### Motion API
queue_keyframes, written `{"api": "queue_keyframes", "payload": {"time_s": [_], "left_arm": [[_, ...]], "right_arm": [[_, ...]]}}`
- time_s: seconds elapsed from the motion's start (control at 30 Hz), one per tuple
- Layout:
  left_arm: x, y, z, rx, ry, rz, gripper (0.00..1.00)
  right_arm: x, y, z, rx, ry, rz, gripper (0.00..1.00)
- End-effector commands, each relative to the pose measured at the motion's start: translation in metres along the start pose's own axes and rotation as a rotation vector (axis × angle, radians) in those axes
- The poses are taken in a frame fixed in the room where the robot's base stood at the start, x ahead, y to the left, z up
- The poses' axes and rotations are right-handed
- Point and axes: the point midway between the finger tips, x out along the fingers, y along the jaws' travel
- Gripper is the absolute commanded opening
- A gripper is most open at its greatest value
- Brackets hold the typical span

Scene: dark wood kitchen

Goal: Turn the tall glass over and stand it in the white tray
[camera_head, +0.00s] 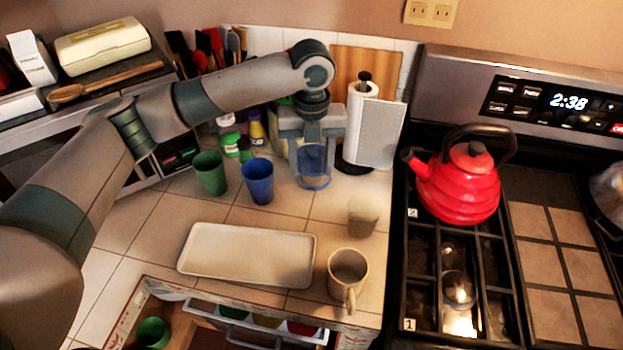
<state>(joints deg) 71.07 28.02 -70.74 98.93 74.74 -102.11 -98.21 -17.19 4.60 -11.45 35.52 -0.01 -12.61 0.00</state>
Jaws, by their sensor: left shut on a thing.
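The tall glass (312,178) is clear with a bluish tint. It is at the back of the tiled counter, below my left gripper (312,148). My left gripper points down and is shut on the glass; its fingers hide part of the glass's upper sides. I cannot tell which end of the glass is up, or whether it touches the counter. The white tray (247,256) lies flat and empty on the counter, nearer to me and to the left of the glass. My right gripper is not in view.
A green cup (210,173) and a blue cup (258,181) stand left of the glass. A pale cup (363,215) and a mug (348,273) stand right of the tray. A paper towel roll (361,120) is behind. An open drawer (240,335) is below the counter's front.

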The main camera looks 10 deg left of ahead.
Motion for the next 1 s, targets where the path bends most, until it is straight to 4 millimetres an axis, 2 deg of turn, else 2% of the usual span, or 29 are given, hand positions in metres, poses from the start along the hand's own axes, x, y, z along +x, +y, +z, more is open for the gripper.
{"api": "queue_keyframes", "payload": {"time_s": [0.2,0.73,1.0], "left_arm": [[-0.0095,0.0000,0.0000,0.001,-0.001,0.000,0.18],[-0.0091,0.0004,-0.0004,-0.007,-0.001,0.000,0.18],[-0.0074,0.0060,-0.0049,-0.131,-0.018,-0.005,0.18]], "right_arm": [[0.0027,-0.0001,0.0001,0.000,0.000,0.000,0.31],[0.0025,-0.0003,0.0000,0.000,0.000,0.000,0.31],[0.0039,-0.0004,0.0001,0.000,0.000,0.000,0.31]]}}
